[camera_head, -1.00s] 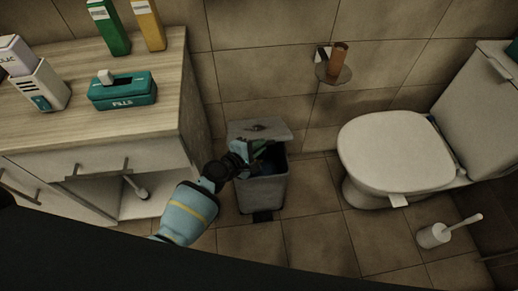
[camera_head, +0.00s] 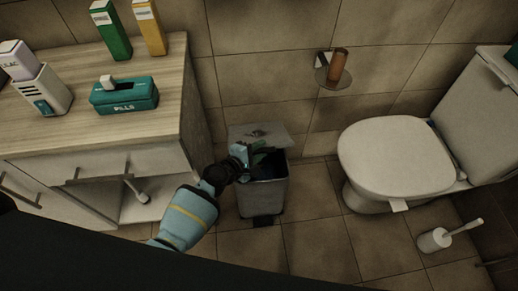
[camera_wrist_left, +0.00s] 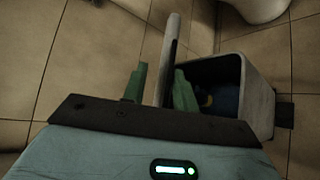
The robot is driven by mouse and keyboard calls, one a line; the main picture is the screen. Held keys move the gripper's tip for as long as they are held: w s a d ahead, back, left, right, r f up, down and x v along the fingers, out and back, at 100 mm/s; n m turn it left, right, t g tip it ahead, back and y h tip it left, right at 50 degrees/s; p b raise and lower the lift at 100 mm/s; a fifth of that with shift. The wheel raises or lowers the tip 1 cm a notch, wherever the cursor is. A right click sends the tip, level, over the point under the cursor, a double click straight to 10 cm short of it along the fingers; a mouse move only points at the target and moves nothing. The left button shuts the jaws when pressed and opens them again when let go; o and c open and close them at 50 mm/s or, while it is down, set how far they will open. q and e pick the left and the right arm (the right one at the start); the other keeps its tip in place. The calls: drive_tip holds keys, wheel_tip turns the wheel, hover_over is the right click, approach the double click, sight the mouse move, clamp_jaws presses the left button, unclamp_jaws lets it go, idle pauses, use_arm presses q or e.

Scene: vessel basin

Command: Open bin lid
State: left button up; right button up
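The grey bin (camera_head: 265,198) stands on the floor between the cabinet and the toilet. Its lid (camera_head: 272,132) is raised at the back, and the dark inside shows. My left gripper (camera_head: 248,153) is at the bin's upper left, by the raised lid. In the left wrist view, the lid (camera_wrist_left: 171,50) is seen edge-on and runs between the two green fingers of my left gripper (camera_wrist_left: 160,88). The fingers are apart, with a small gap beside the lid. The open bin (camera_wrist_left: 258,95) lies to the right, with something blue inside. My right gripper is not in view.
A wooden-topped cabinet (camera_head: 150,100) with bottles and a teal pill box (camera_head: 124,97) is at the left. The toilet (camera_head: 395,160) and a toilet brush (camera_head: 435,239) are at the right. Floor right of the bin is clear.

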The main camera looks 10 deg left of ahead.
use_arm(q)
drive_tip(key=shift+s+a+r, duration=0.15)
drive_tip(key=shift+s+a, duration=0.05)
drive_tip(key=shift+s, duration=0.1)
drive_tip(key=p+v, duration=0.2)
drive_tip(key=v, duration=0.4)
drive_tip(key=shift+s+a, duration=0.2)
drive_tip(key=shift+s, duration=0.15)
drive_tip(key=shift+r, duration=0.1)
